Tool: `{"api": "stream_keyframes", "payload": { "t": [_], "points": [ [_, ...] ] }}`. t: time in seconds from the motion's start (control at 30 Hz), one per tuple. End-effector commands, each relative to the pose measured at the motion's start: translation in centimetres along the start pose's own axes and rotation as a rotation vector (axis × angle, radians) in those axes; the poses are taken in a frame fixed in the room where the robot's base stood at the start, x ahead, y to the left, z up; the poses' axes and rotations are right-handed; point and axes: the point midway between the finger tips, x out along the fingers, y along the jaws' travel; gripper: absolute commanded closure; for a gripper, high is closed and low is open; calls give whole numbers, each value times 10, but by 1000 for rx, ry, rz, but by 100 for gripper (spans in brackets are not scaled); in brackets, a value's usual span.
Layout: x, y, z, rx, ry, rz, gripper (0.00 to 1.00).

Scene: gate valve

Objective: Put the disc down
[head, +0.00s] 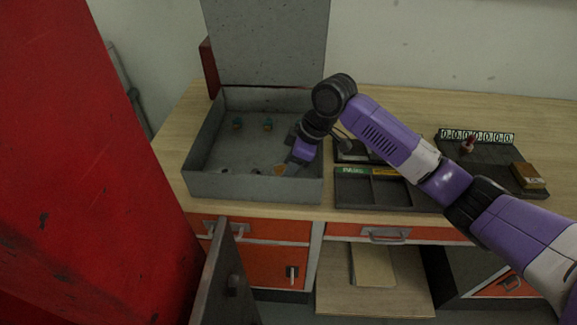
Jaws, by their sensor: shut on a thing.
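My gripper (289,166) is at the end of the purple arm. It reaches down into the open grey metal box (225,183) on the bench, in the box's right half. It is shut on a small orange-brown thing (280,170) that shows at its fingertips, which seems to be the disc. The disc is small and partly hidden by the fingers. I cannot tell whether it touches the box floor.
A dark divided tray (352,190) sits to the right. Beyond it are a dark mat (480,165) and a brown block (527,176). A red panel (70,160) fills the left.

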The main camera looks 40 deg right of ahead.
Motion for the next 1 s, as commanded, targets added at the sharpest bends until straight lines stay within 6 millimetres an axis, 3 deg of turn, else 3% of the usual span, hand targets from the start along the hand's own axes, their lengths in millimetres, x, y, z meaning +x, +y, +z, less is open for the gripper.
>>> {"api": "stream_keyframes", "payload": {
  "t": [0.03, 0.13, 0.57, 1.0],
  "points": [
    [1, 0, 0, 0, 0, -1, 48],
    [1, 0, 0, 0, 0, -1, 30],
    [-7, 0, -1, 1, 0, 0, 30],
    [-88, 1, -1, -1, 2, 3, 30]
  ]
}}
